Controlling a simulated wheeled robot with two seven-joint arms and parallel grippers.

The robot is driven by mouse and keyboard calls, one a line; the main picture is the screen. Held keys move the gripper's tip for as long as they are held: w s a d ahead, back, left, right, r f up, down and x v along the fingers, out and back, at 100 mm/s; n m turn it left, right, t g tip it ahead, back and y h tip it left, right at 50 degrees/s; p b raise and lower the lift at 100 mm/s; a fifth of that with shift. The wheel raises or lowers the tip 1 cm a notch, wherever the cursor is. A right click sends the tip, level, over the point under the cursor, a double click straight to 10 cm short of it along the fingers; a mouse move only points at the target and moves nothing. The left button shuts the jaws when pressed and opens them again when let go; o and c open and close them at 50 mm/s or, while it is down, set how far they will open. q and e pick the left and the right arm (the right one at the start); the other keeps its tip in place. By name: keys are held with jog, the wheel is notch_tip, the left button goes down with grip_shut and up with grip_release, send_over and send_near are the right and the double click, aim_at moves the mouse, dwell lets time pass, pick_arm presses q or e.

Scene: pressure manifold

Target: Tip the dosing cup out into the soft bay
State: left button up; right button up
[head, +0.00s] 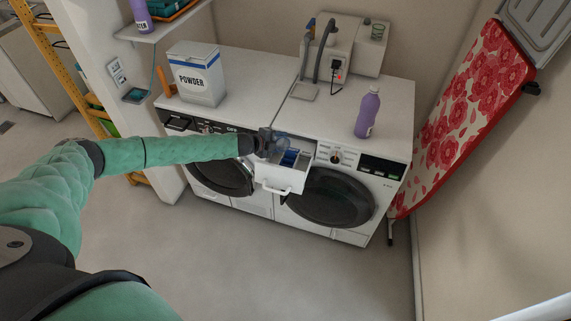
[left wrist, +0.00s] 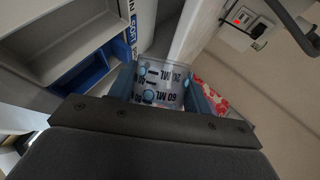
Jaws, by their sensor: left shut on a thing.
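The dosing cup (left wrist: 160,88) is clear with dark ML marks and is held between the two fingers of my left gripper (head: 273,145) in the left wrist view. In the head view the cup (head: 277,149) is small and partly hidden by the gripper. The gripper is above the open detergent drawer (head: 282,180) of the right machine. The soft bay (head: 290,157) is the blue part of the drawer, just right of the cup. The left wrist view shows this blue bay (left wrist: 88,75) beside the cup, with lettering on its edge. I cannot tell the cup's exact tilt or contents.
A powder box (head: 198,77) stands on the left machine's top. A purple bottle (head: 367,113) stands on the right machine's top, with a grey hose and a wall box (head: 340,50) behind. A red flowered ironing board (head: 470,105) leans at the right. The floor in front is clear.

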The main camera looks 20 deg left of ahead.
pick_arm(q)
jog(key=shift+w+r+n+g+p, duration=0.15)
jog(key=shift+n+g+p, duration=0.15)
jog(key=shift+p, duration=0.4)
jog(key=shift+f+h+b, duration=0.3)
jog(key=shift+f+b, duration=0.05)
jog(key=shift+f+n+g+h, duration=0.55)
jog(key=shift+n+g, duration=0.25)
jog(key=shift+n, duration=0.1)
jog(key=shift+w+a+r+n+g+h, duration=0.25)
jog(key=shift+r+n+g+h, duration=0.15)
jog(key=shift+n, duration=0.1)
jog(key=shift+w+a+f+n+g+h+b, duration=0.25)
jog(key=shift+w+a+f+n+g+b, duration=0.15)
jog(key=shift+w+f+n, duration=0.15)
notch_tip(320, 180, up, 10)
jog(key=w+a+n+g+h, duration=0.2)
jog(key=n, duration=0.1)
jog(key=shift+w+r+h+p, duration=0.2)
jog(key=shift+w+h+p, duration=0.1)
jog(key=shift+h+p, duration=0.1)
pick_arm(e)
jog(key=shift+d+r, duration=0.1)
jog(key=shift+r, duration=0.6)
